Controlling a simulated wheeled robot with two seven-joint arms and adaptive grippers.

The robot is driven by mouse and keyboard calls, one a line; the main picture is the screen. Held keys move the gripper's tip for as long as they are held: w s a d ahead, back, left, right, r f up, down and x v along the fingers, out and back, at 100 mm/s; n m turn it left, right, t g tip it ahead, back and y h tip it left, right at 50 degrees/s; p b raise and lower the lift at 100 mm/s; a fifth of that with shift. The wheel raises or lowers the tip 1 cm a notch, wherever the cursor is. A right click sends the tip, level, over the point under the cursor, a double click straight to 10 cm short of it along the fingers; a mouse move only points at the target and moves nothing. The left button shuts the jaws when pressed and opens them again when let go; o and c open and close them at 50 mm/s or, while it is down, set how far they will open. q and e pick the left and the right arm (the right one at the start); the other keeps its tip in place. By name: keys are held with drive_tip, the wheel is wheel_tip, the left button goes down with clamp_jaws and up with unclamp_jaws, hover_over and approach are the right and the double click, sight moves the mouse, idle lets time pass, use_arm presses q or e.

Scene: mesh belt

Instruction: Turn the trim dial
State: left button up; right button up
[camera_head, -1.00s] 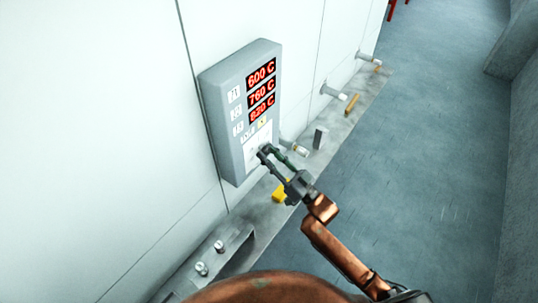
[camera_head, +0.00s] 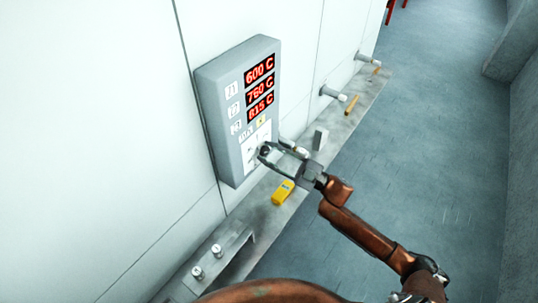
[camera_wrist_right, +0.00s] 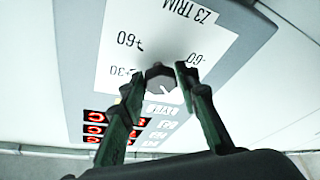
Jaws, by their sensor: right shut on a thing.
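The grey control panel (camera_head: 205,90) is fixed to the pale wall, with three red readouts: 600 C, 760 C and a third that looks like 815 C. Below them is a white label plate (camera_wrist_right: 150,30), marked Z3 TRIM, with a scale. The dark trim dial (camera_wrist_right: 160,74) sits on this plate. My right gripper (camera_head: 267,154) reaches it from the lower right. In the wrist view its two fingers (camera_wrist_right: 160,84) are shut on the dial, one on each side. The dial's pointer is not clear. My left gripper is not in view.
A metal ledge (camera_head: 322,158) runs along the wall below the panel. A yellow handheld device (camera_head: 283,192) lies on it under my right arm. A small grey block (camera_head: 320,138) stands further along. Metal stubs (camera_head: 333,93) stick out from the wall. The floor to the right is clear.

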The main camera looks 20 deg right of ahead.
drive_tip(key=shift+n+g, duration=0.4)
drive_tip(key=shift+n, duration=0.7)
drive_tip(key=o, duration=1.2)
drive_tip(key=shift+c, duration=0.2)
drive_tip(key=v, duration=1.2)
drive_tip(key=shift+w+d, duration=0.1)
